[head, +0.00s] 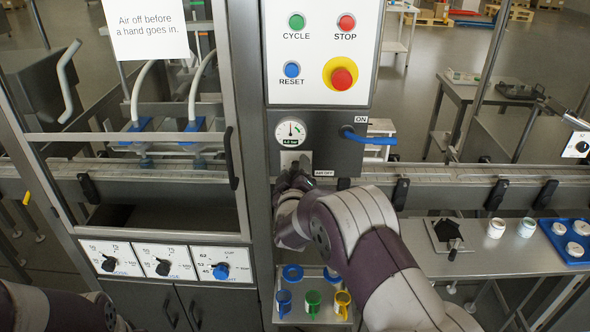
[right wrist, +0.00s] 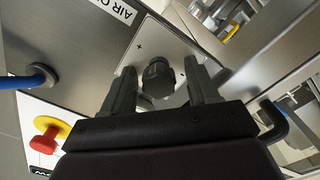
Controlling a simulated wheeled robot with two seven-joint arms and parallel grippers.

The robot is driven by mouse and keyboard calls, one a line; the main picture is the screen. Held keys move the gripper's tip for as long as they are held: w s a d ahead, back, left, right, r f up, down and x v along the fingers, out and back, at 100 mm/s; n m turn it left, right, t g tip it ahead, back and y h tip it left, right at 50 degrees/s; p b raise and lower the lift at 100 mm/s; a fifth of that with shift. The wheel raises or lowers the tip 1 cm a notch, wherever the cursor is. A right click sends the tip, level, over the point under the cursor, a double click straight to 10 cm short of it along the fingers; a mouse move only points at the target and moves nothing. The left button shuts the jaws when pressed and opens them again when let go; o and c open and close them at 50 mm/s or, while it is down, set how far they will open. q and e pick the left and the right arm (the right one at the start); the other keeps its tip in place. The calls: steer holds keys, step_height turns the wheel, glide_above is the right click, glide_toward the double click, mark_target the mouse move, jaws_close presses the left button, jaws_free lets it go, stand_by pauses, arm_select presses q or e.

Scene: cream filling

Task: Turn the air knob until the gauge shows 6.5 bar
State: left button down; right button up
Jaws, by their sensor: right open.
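The gauge (head: 291,130) is a round white dial on the grey panel, its needle pointing about straight up. Its small readout seems to end in ".0 bar", but the first digit is hard to read. The air knob (right wrist: 157,78) is dark and sits on a pale plate with plus and minus marks in the right wrist view. In the head view the plate (head: 289,157) shows below the gauge, and my gripper hides the knob. My right gripper (head: 298,172) is open, with one finger on each side of the knob; contact cannot be told. My left gripper is out of view.
A blue lever (head: 368,138) sticks out right of the gauge. Above are the red emergency stop (head: 341,76) and the CYCLE, STOP and RESET buttons. A guard door with a black handle (head: 231,158) stands left.

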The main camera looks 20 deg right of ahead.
steer(key=shift+c, duration=0.2)
steer(key=c, duration=1)
steer(key=shift+f+m+b, duration=0.1)
steer(key=shift+m+b, duration=0.7)
steer(key=shift+b, duration=0.2)
steer(key=m+b, duration=1.4)
steer(key=shift+s+d, duration=0.1)
steer(key=shift+d, duration=0.05)
steer(key=m+b, duration=0.4)
steer(key=shift+r+m+b, duration=0.25)
steer(key=shift+m+b, duration=0.45)
steer(key=shift+m, duration=0.6)
steer(key=shift+d, duration=0.1)
